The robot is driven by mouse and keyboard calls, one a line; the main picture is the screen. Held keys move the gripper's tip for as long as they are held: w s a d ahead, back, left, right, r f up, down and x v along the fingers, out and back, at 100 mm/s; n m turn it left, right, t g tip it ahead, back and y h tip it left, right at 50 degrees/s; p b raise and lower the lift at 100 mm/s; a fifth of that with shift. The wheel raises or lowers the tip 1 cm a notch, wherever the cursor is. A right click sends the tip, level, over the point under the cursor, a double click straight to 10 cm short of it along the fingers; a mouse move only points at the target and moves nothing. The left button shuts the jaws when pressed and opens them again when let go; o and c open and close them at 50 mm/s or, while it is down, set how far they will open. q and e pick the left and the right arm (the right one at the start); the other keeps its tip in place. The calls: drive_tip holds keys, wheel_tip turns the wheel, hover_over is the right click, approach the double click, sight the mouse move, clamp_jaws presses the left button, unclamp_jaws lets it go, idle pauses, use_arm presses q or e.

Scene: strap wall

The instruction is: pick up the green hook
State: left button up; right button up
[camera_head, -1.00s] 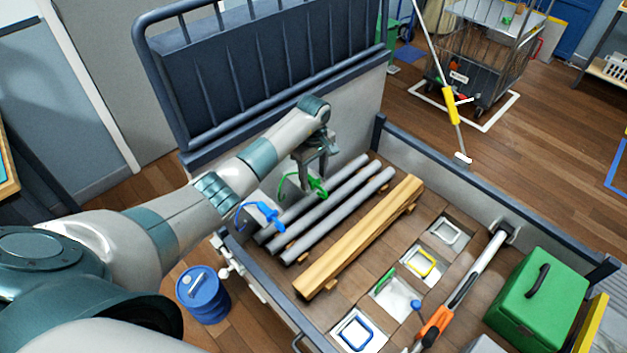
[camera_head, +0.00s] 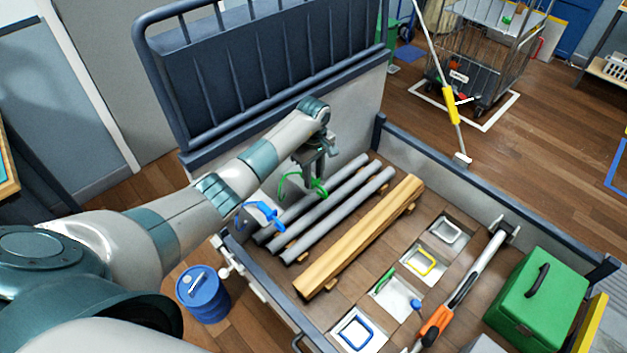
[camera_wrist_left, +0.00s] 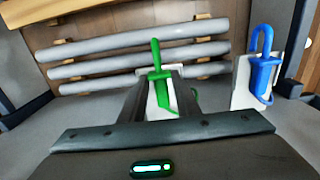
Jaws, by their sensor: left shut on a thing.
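The green hook (camera_head: 292,183) is at the left end of the grey pipes in the head view, near the blue hook (camera_head: 262,213). My left gripper (camera_head: 316,186) points down at it. In the left wrist view the green hook (camera_wrist_left: 157,62) stands between the two fingers of my left gripper (camera_wrist_left: 160,88), which are shut on it. Its curved tip rises above the fingers, and part of its body is hidden by them. The blue hook (camera_wrist_left: 264,70) hangs on a pale plate to the right, apart from the gripper. My right gripper is not in view.
Several grey pipes (camera_head: 335,207) and a wooden beam (camera_head: 360,235) lie beside the hooks. A dark railed panel (camera_head: 262,75) rises behind my arm. A green box (camera_head: 535,290) and a long orange-handled tool (camera_head: 437,320) are at the right. A blue barrel (camera_head: 203,295) stands outside the bed.

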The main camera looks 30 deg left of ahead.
sight(315, 180)
use_arm(q)
drive_tip(key=shift+r, duration=0.1)
